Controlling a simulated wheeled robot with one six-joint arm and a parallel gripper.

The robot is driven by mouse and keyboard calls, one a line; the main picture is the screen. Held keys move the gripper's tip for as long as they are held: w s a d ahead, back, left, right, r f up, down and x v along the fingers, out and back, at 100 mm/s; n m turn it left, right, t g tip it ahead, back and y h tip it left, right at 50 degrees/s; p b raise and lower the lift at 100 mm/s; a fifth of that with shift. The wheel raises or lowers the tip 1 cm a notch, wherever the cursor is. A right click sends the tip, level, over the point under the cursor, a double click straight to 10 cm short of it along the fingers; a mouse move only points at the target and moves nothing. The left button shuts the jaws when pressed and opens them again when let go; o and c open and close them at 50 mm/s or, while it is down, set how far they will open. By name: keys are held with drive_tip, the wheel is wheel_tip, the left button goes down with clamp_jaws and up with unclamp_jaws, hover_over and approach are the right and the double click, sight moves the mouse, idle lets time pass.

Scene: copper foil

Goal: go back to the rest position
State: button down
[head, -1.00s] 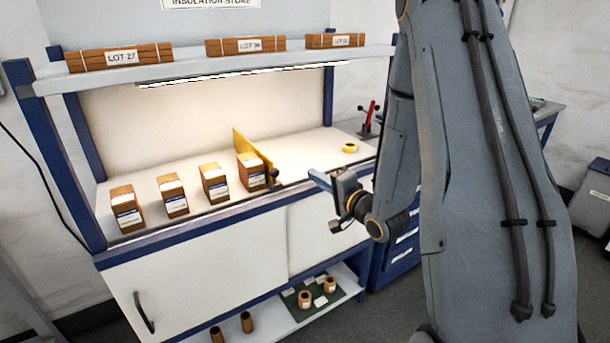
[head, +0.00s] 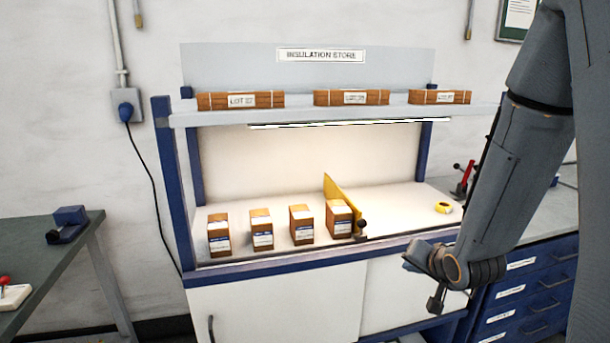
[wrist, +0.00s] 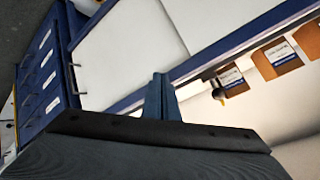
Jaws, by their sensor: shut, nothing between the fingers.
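My gripper (head: 408,262) is in front of the bench's right part, in the air, at about the height of the blue front edge. In the wrist view its narrow blue-grey fingers (wrist: 160,98) are together with nothing between them. Most of my arm fills the right side of the head view. The gripper is apart from the boxes and the yellow divider.
A row of brown boxes (head: 262,230) stands on the white worktop, the rightmost against a yellow divider (head: 342,203). A yellow tape roll (head: 443,207) lies to the right. Blue drawers (head: 530,290) stand at right, a green table (head: 50,262) at left.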

drive_tip(key=s+a+n+g, duration=0.3)
drive_tip(key=s+g, duration=0.1)
drive_tip(key=s, duration=0.6)
drive_tip(key=s+a+r+n+g, duration=0.1)
drive_tip(key=s+a+n+g, duration=0.2)
drive_tip(key=s, duration=0.7)
drive_tip(key=shift+a+n+g+h, duration=0.35)
drive_tip(key=shift+a+g, duration=0.4)
drive_tip(key=shift+g, duration=0.25)
drive_tip(key=shift+r, duration=0.1)
